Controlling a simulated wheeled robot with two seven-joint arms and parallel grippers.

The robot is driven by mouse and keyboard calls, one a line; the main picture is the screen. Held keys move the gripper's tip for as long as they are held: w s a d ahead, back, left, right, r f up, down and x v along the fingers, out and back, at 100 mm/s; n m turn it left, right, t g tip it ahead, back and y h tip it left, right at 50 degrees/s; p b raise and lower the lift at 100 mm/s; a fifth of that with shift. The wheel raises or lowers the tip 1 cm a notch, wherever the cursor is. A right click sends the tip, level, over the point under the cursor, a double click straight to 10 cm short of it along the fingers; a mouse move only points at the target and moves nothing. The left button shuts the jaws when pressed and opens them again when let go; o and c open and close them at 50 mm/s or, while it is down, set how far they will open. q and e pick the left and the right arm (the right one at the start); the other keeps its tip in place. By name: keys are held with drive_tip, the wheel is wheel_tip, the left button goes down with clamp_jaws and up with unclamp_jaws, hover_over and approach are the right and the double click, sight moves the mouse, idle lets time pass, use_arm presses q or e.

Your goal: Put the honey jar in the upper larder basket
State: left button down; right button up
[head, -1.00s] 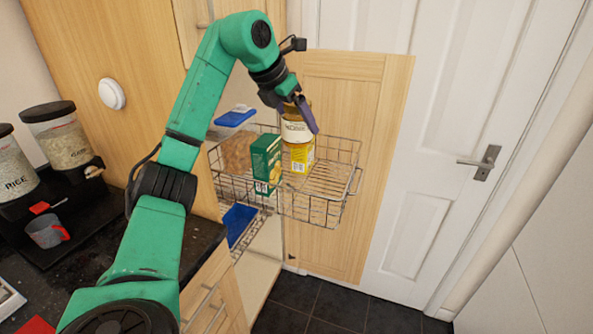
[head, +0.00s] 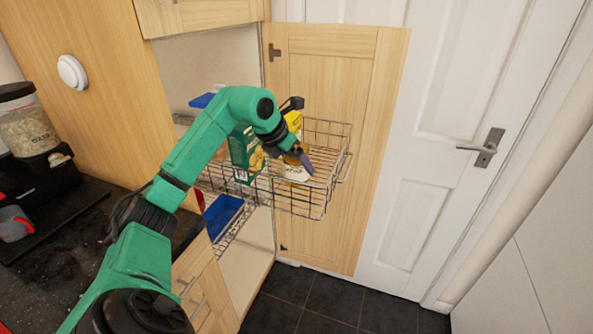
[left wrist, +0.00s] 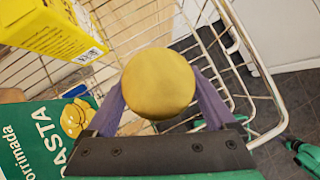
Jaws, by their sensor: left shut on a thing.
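The honey jar has a round gold lid and a pale label. It shows in the head view (head: 296,173), and its lid fills the middle of the left wrist view (left wrist: 158,83). My left gripper (head: 302,158) is shut on the jar near its lid, with a purple finger on each side (left wrist: 160,100). The upper larder basket (head: 342,127) is a pulled-out wire basket. The jar is within its wire sides, at the front part. I cannot tell whether its base touches the basket floor. My right gripper is not in view.
A green pasta box (head: 241,152) and a yellow box (head: 293,122) stand in the basket beside the jar. The basket's right part is empty. A lower rack holds a blue item (head: 222,214). The wooden larder door (head: 330,75) stands open behind.

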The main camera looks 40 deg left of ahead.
use_arm(q)
drive_tip(key=shift+s+f, duration=0.15)
drive_tip(key=shift+f, duration=0.75)
unclamp_jaws()
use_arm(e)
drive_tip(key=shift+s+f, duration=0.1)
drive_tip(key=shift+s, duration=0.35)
use_arm(q)
drive_tip(key=shift+s+r, duration=0.1)
drive_tip(key=shift+r, duration=0.1)
drive_tip(key=b+v, duration=0.1)
drive_tip(key=v, duration=1)
drive_tip(key=shift+r+b, duration=0.25)
drive_tip(key=shift+b, duration=0.05)
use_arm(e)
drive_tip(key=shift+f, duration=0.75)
use_arm(q)
drive_tip(key=shift+s, duration=0.1)
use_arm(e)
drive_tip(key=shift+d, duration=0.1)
